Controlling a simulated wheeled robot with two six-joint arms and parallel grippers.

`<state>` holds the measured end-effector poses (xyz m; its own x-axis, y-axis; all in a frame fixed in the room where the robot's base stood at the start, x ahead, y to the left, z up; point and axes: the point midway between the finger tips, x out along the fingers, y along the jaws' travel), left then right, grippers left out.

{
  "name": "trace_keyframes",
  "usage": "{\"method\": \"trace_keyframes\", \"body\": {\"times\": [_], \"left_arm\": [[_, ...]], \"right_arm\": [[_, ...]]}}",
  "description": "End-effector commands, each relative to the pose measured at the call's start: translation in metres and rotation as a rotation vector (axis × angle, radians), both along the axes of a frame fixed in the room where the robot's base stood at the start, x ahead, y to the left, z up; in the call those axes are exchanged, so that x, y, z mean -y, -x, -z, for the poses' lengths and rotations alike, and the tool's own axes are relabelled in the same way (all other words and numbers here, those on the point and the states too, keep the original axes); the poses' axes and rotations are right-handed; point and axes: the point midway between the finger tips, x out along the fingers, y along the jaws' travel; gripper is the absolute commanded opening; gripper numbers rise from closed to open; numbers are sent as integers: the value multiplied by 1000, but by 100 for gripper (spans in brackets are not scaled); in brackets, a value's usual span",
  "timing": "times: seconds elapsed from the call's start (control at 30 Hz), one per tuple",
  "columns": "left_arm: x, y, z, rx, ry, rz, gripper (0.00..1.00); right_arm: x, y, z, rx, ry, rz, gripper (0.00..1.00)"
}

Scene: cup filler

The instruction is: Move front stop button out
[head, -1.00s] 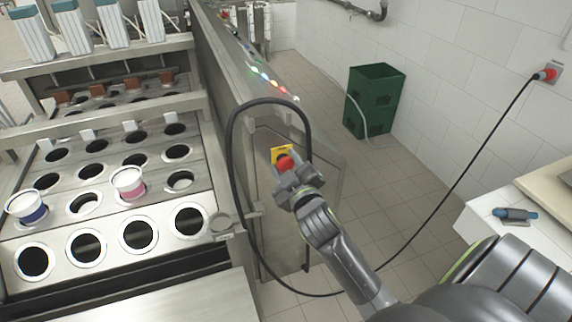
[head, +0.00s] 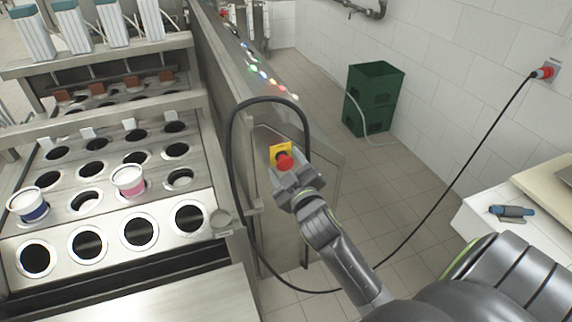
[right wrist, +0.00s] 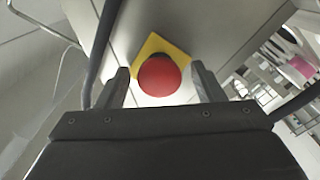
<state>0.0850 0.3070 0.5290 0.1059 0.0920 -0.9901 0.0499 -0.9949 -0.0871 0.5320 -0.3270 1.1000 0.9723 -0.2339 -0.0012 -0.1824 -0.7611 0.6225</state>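The front stop button is a red mushroom knob (head: 285,162) on a yellow square plate (head: 277,150), on the end face of the steel machine. It also shows in the right wrist view as a red knob (right wrist: 160,76) in front of its yellow plate (right wrist: 150,47). My right gripper (head: 290,171) is just below and in front of the knob in the head view. In the right wrist view its two fingers (right wrist: 158,85) are apart, one on each side of the knob, with gaps visible on both sides. My left gripper is in neither view.
A black cable (head: 231,150) loops around the button area, close to my right arm. The cup plate (head: 60,235) with two cups lies left. A green crate (head: 372,98) stands by the wall. A white table (head: 490,225) is at right. Open floor lies between.

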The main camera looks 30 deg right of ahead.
Motion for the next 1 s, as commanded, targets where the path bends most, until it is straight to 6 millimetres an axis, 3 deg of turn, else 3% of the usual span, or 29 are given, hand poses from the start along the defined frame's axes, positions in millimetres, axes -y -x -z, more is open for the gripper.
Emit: {"method": "trace_keyframes", "body": {"times": [0.37,1.0], "left_arm": [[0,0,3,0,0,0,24],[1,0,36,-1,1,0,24]], "right_arm": [[-2,10,1,1,0,-1,62],[-33,136,3,-1,-5,3,62]]}}
